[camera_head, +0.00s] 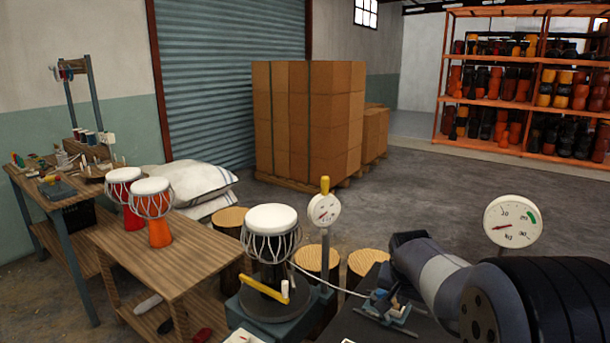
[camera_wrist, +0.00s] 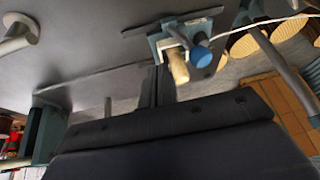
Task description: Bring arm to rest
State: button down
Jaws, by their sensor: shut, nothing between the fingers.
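My arm (camera_head: 432,268) shows at the lower right of the head view, bent over a dark bench top. My gripper (camera_wrist: 157,82) shows in the wrist view as two thin dark fingers close together in front of a wide dark body. It is shut and holds nothing. In the head view the gripper itself cannot be made out. A small blue clamp-like fixture (camera_head: 383,305) sits on the dark bench; it also shows in the wrist view, beyond the fingertips, with a blue knob (camera_wrist: 201,56) and a tan peg (camera_wrist: 177,67).
A white-headed drum (camera_head: 271,218) stands on a turntable, beside a dial gauge (camera_head: 323,208) on a post. Two red-orange drums stand on a wooden table (camera_head: 180,262). Stacked boxes (camera_head: 308,120) stand behind; open floor lies right.

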jog(key=s+a+r+h+p, duration=0.1)
jog(key=a+r, duration=0.1)
jog(key=r, duration=0.3)
jog(key=s+a+r+h+p, duration=0.1)
jog(key=s+a+r, duration=0.1)
jog(key=r, duration=0.4)
jog(key=d+f+m+t+y+b, duration=0.1)
jog(key=d+f+t+y+b, duration=0.2)
jog(key=d+f+b, duration=0.6)
notch_tip(320, 180, down, 4)
jog(key=shift+f+y+b, duration=0.2)
jog(key=shift+y+b, duration=0.8)
jog(key=shift+b, duration=0.25)
jog(key=shift+s, duration=0.1)
